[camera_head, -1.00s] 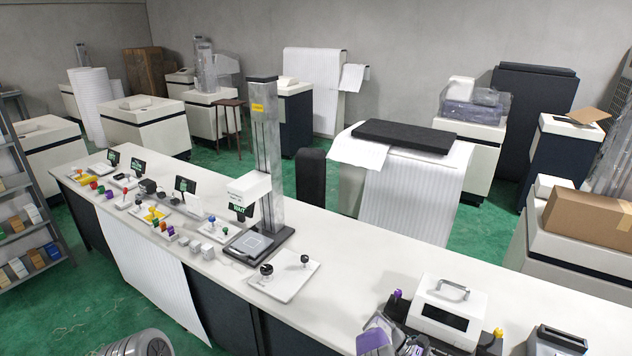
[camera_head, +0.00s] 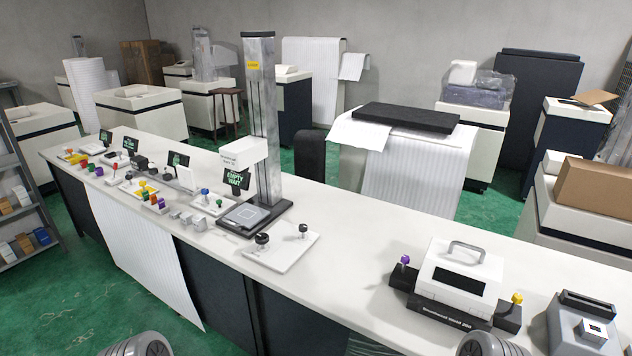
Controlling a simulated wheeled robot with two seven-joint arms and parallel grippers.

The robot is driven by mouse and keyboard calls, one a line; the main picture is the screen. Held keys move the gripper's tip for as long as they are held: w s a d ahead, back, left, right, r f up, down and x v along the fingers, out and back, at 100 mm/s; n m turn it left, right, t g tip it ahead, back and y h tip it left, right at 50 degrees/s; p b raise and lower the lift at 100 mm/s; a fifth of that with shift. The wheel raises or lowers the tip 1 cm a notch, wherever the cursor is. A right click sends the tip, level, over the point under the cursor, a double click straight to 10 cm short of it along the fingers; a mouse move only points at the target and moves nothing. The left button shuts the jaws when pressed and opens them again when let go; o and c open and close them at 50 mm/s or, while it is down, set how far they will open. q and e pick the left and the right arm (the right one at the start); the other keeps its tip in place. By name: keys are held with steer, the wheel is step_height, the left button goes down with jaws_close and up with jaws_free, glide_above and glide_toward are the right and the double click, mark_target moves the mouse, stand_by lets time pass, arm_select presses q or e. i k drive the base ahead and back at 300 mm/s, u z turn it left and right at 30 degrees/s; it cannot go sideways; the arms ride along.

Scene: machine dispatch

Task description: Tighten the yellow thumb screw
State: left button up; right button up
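The yellow thumb screw (camera_head: 517,299) stands upright at the right end of the dark base (camera_head: 449,313) of a white machine with a grey handle (camera_head: 464,250). A purple thumb screw (camera_head: 404,262) stands at the left end of the same base. I cannot tell how far either screw is turned in. Neither of my grippers shows in the head view. Only rounded grey links of my arms show at the bottom edge, one at the left and one just below the machine.
A dark device with a small white block (camera_head: 585,325) stands right of the machine. A tall column stand (camera_head: 264,120) and a white plate with two black knobs (camera_head: 283,247) are to the left. Several small coloured parts lie at the far left. The bench (camera_head: 350,260) between plate and machine is clear.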

mark_target(516, 298)
steer(key=z, duration=1.45)
